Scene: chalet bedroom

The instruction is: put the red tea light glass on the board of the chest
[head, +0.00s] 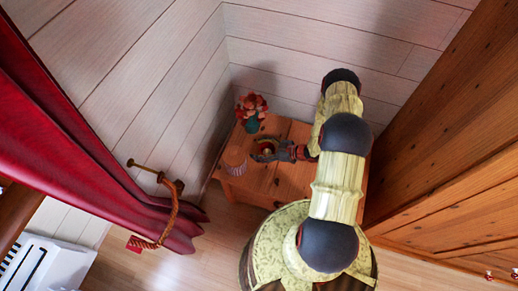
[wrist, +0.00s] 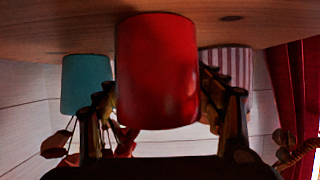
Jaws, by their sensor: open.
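The red tea light glass (wrist: 157,72) stands on a small wooden table (head: 262,186) in the corner. It fills the middle of the wrist view, which shows the scene upside down. My gripper (head: 268,149) is open at the glass, with one finger on each side of it. In the wrist view the fingers (wrist: 160,95) flank the glass; I cannot tell whether they touch it. In the head view the glass is small and partly hidden by the gripper. I cannot make out clearly which piece is the chest with its board.
A teal vase (head: 252,124) with red flowers stands behind the gripper. A striped cup (head: 234,160) stands to its left, close by. A wooden wall or cabinet (head: 450,150) rises at right. A red curtain (head: 80,150) and rope tieback (head: 172,212) are at left.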

